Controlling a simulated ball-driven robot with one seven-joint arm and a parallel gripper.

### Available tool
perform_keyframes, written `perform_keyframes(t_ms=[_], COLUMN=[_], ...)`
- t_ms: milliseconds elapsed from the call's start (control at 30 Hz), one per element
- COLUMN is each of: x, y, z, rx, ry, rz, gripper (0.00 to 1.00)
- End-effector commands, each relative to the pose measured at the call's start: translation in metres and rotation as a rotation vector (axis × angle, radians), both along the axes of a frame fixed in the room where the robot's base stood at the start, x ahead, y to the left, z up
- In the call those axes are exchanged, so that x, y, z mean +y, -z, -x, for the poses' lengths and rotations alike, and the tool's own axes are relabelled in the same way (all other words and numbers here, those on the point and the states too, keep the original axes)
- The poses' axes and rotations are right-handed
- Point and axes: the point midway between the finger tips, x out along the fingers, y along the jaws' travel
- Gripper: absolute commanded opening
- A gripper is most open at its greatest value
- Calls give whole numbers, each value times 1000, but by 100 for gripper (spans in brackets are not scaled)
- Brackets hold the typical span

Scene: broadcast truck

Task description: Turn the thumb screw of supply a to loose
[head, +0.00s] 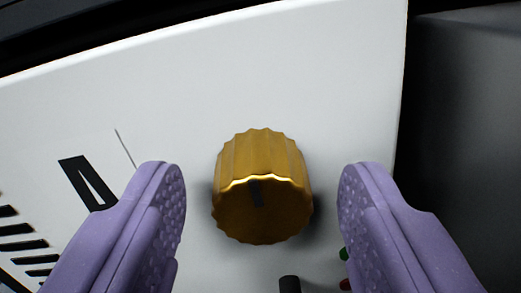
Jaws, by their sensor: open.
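A gold, ridged thumb screw (262,170) stands out from a white panel (300,60) in the middle of the head view. A dark mark shows on its front face, near the middle. My gripper (261,190) has two purple fingers with bumpy inner pads. It is open, with one finger to the left of the thumb screw and the other to its right. A gap shows between each finger and the screw. I cannot tell how deep the fingertips are along the screw. No label that names the supply is readable.
Dark vent slots (22,230) and a black-framed mark (87,183) lie on the panel at the left. A small black part (289,284) and green and red spots (344,254) sit below the screw. A dark grey surface (465,110) lies beyond the panel's right edge.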

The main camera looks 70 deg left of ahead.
Motion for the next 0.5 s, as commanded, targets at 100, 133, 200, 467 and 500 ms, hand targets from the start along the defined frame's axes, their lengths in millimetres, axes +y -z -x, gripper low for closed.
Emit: perform_keyframes(t_ms=[100, 133, 200, 467, 500], x=[3, 4, 3, 3, 3], y=[-1, -1, -1, -1, -1], z=[-2, -2, -2, -2, -2], rx=[0, 0, 0, 0, -1], ry=[0, 0, 0, 0, 1], rz=[-1, -1, -1, -1, 0], gripper=[59, 59, 59, 18, 9])
